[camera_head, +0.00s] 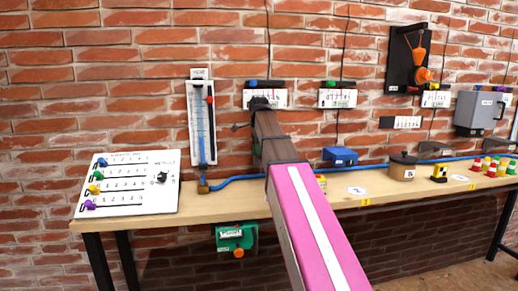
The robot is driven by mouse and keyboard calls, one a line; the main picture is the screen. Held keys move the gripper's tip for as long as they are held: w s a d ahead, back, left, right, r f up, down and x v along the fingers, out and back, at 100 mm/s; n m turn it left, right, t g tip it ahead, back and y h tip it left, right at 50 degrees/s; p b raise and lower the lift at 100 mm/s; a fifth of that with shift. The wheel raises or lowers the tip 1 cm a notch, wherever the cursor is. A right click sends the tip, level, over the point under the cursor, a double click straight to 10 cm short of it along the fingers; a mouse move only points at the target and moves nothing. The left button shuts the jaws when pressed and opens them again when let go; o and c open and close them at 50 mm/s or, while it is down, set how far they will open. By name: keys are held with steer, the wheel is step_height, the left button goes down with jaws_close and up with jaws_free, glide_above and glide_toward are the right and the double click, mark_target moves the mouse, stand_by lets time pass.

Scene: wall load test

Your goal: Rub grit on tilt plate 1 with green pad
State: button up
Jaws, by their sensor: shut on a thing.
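My arm reaches up from the lower right middle of the picture toward the wall, a pink link with a white stripe and then a dark brown part. I do not make out my gripper's fingers; they are out of sight, perhaps behind the arm. No green pad can be made out for sure. A small yellow and green thing (322,182) shows just right of my arm, too small to identify. I cannot make out tilt plate 1 or any grit. White ovals marked 2 (357,190) and 3 (460,178) lie on the bench.
The wooden bench (235,205) runs along a brick wall. On it are a white panel with coloured knobs (128,182), a blue box (340,156), a brown pot (402,167), a checkered block (439,173) and several coloured pegs (490,167). A blue hose (234,180) runs behind.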

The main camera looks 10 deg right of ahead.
steer(key=shift+f, duration=0.45)
steer(key=shift+d, duration=0.1)
steer(key=shift+d, duration=4.05)
steer(key=shift+a+f, duration=0.1)
steer(key=shift+a, duration=2.1)
